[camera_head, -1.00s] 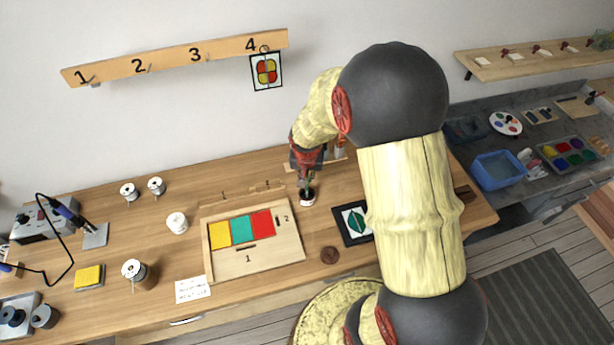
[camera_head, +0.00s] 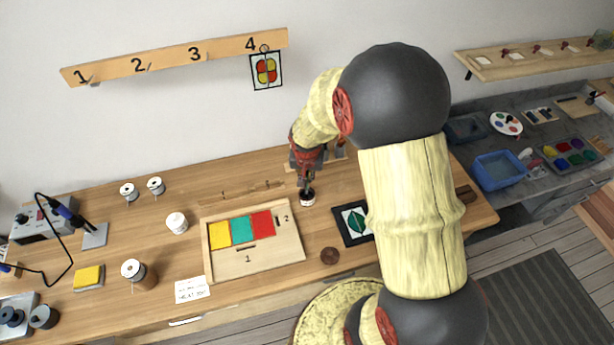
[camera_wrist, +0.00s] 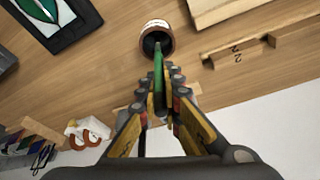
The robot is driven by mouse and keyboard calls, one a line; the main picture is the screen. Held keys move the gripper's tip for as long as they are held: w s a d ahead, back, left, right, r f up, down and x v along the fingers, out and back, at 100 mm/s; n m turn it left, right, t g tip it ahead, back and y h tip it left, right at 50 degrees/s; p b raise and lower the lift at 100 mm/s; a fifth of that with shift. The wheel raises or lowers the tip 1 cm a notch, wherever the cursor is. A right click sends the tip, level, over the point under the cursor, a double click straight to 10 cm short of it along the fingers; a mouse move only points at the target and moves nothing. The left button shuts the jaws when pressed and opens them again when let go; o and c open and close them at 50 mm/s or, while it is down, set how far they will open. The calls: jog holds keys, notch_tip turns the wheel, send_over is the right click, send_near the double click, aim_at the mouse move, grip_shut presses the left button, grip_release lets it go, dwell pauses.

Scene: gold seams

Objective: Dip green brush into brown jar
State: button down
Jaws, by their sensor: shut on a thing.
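The brown jar (camera_wrist: 157,24) with a pale label stands on the wooden table in the wrist view, its dark mouth facing my gripper. It also shows small in the head view (camera_head: 307,200), just below my gripper (camera_head: 307,180). In the wrist view my gripper (camera_wrist: 164,88) is shut on the green brush (camera_wrist: 158,76). The brush points at the jar, and its far end overlaps the dark mouth. I cannot tell how far it reaches inside. The bristles are not clearly visible.
A wooden tray (camera_head: 255,262) with coloured panels lies left of the jar. A dark-framed leaf picture (camera_head: 343,232) lies to its right, and a brown disc (camera_head: 330,256) lies in front. The wall stands close behind. My arm hides part of the table's right side.

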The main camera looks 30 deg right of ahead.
dwell(0.3)
notch_tip(320, 180, up, 6)
jog(key=p, duration=0.3)
jog(key=shift+p, duration=0.4)
